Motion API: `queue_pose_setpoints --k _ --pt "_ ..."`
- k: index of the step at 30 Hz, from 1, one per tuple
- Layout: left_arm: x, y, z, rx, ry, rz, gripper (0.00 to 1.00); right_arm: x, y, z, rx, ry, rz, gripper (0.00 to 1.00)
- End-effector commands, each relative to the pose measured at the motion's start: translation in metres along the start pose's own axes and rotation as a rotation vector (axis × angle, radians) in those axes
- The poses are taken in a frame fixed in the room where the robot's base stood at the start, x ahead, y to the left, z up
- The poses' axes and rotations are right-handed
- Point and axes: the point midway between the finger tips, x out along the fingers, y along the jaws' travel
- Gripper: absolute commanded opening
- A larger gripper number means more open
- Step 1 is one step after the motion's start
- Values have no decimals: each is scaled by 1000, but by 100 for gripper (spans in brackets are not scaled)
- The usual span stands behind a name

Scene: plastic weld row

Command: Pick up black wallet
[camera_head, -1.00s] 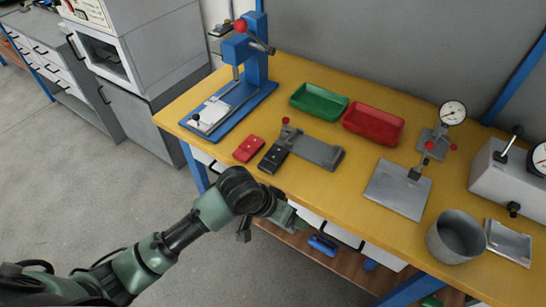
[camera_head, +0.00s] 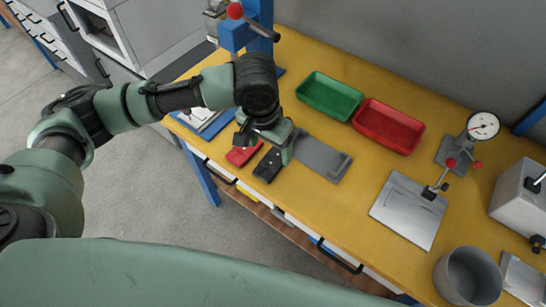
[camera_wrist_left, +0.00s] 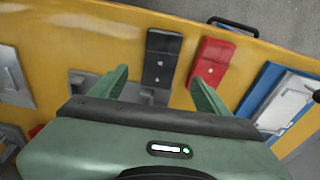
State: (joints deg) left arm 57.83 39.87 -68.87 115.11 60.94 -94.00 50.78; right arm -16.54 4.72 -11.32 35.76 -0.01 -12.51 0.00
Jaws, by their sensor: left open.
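The black wallet (camera_head: 268,166) is a small dark rectangle with light dots, lying on the yellow workbench near its front edge. It also shows in the left wrist view (camera_wrist_left: 162,58), between and beyond the two green fingers. My left gripper (camera_head: 265,147) is open and empty above the wallet, with its fingers (camera_wrist_left: 160,82) pointing towards it on either side. I see no contact with the wallet. In the head view the gripper hides part of it. My right gripper is not in view.
A red piece (camera_head: 242,155) lies close to the left of the wallet, and a grey fixture (camera_head: 320,160) to its right. Green (camera_head: 330,95) and red (camera_head: 388,126) trays stand behind. A blue press (camera_head: 260,25) stands at the back left. The bench front edge is near.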

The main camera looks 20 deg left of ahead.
Motion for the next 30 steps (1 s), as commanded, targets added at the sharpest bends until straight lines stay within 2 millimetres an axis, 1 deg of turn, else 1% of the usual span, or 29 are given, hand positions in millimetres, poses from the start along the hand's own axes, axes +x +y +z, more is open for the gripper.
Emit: queue_pose_setpoints --k 1,3,7,10,13,18,21,22,23,24,26,27,29,30 --pt "7 0 2 1 -4 0 76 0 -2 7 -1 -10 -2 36" --pt "14 0 2 2 -2 0 76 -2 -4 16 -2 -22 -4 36" --pt "32 -1 4 2 -2 0 76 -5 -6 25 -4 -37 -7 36" --pt "48 -1 5 3 -2 1 76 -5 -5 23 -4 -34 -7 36" --pt "58 -1 5 3 0 1 76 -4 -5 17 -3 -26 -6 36" --pt "62 -1 4 5 2 1 76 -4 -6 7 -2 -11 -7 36" --pt "62 0 4 5 2 1 76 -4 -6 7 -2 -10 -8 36" --pt "62 0 4 5 2 1 74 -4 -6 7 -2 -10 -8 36" --pt "62 0 4 5 2 1 65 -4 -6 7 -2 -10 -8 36" --pt "62 0 4 5 2 1 54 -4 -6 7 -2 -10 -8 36" --pt "62 -1 4 5 2 1 37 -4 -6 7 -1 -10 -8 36" --pt "62 -1 4 5 2 1 26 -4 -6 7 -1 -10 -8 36" --pt "62 -1 4 5 2 1 10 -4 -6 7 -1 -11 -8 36" --pt "62 -1 4 5 2 1 10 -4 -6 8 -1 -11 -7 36"
